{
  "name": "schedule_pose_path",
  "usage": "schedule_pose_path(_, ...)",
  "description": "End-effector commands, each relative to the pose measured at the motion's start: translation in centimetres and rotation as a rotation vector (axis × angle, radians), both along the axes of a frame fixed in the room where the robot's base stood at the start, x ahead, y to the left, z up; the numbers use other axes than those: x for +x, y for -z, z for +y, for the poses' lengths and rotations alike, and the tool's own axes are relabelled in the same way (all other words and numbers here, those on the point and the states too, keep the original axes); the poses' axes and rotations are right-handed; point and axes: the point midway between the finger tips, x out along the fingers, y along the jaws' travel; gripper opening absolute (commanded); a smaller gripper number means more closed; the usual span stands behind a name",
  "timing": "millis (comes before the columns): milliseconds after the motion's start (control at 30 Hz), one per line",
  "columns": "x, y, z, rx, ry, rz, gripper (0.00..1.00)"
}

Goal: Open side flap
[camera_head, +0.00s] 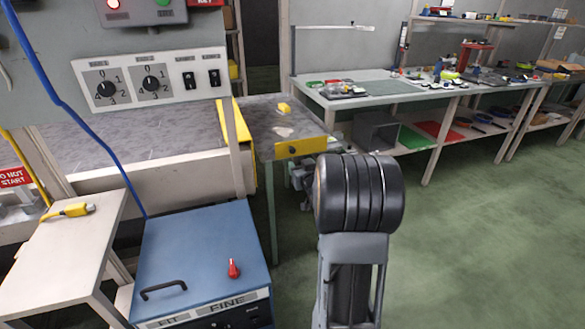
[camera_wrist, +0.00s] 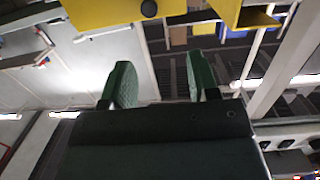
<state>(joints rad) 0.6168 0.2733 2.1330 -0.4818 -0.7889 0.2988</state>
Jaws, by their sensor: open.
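At the right end of the conveyor in the head view, a yellow front panel (camera_head: 308,146) with a small dark knob (camera_head: 292,150) sits below a grey top. An upright yellow strip (camera_head: 245,137) stands just left of it. I cannot tell for sure which is the side flap. In the wrist view, a yellow panel (camera_wrist: 105,12) with a round black knob (camera_wrist: 149,8) crosses the top edge, beyond the fingertips. My gripper (camera_wrist: 161,76) is open and empty, its two green fingers apart and touching nothing visible.
A blue cabinet (camera_head: 198,255) with a black handle and red knob stands front left, beside a pale table (camera_head: 62,245) with a yellow connector. A control panel (camera_head: 151,80) hangs above the conveyor. A workbench (camera_head: 365,91) lines the back; green floor at right is clear.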

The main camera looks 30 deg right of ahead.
Motion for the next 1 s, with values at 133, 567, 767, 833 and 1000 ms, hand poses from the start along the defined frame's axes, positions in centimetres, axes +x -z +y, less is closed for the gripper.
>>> schedule_pose_path(133, 0.0, 2.3, -1.7, -0.005, -0.016, -0.075, 0.55)
schedule_pose_path(567, 6.1, 2.5, -3.6, -0.008, -0.028, -0.104, 0.55)
schedule_pose_path(767, 9.6, 2.5, -4.5, -0.009, -0.027, -0.103, 0.55)
schedule_pose_path(833, 10.6, 2.5, -4.8, -0.008, -0.027, -0.103, 0.55)
schedule_pose_path(1000, 12.2, 2.4, -5.2, -0.009, -0.026, -0.102, 0.55)
